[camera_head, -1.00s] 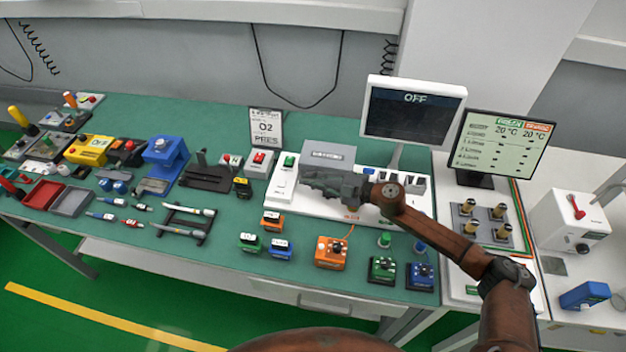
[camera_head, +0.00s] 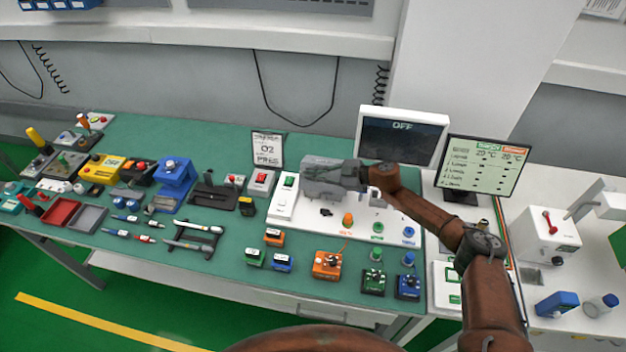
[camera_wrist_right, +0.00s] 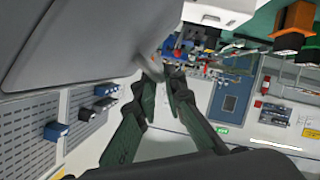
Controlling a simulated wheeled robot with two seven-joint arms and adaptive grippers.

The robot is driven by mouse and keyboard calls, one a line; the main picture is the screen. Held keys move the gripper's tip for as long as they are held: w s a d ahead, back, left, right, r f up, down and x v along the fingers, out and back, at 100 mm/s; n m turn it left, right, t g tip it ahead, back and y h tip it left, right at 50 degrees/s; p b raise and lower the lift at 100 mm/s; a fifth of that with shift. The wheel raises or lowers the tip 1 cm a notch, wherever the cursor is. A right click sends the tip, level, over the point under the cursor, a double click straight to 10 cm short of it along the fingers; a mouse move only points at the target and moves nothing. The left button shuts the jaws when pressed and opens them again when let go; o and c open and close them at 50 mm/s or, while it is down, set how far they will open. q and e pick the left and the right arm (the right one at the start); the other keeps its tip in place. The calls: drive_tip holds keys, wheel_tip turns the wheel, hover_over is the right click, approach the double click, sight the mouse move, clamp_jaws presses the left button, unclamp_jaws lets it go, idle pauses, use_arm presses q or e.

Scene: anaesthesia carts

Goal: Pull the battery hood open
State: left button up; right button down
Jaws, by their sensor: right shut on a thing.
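The grey battery hood (camera_head: 322,167) sits at the back of the white panel (camera_head: 310,214), partly covered by my right gripper (camera_head: 341,182). In the right wrist view the hood's large grey surface (camera_wrist_right: 75,42) fills the upper left. My right gripper (camera_wrist_right: 167,82) is shut on the hood at a small part by its edge; the exact grip is hard to see. The hood's angle is hard to judge. My left gripper is in no view.
The monitor (camera_head: 402,138) reading OFF stands just behind my right wrist. Orange (camera_head: 348,219), green (camera_head: 378,227) and blue (camera_head: 409,232) parts sit on the panel. Several small modules stand in front. A grey switch box (camera_head: 262,181) is left of the panel.

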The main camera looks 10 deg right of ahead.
drive_tip(key=shift+w+d+r, duration=0.2)
drive_tip(key=shift+w+d, duration=0.05)
drive_tip(key=shift+w, duration=0.25)
drive_tip(key=c, duration=2)
unclamp_jaws()
drive_tip(key=shift+c, duration=0.2)
drive_tip(key=v, duration=1.2)
drive_tip(key=shift+r, duration=0.15)
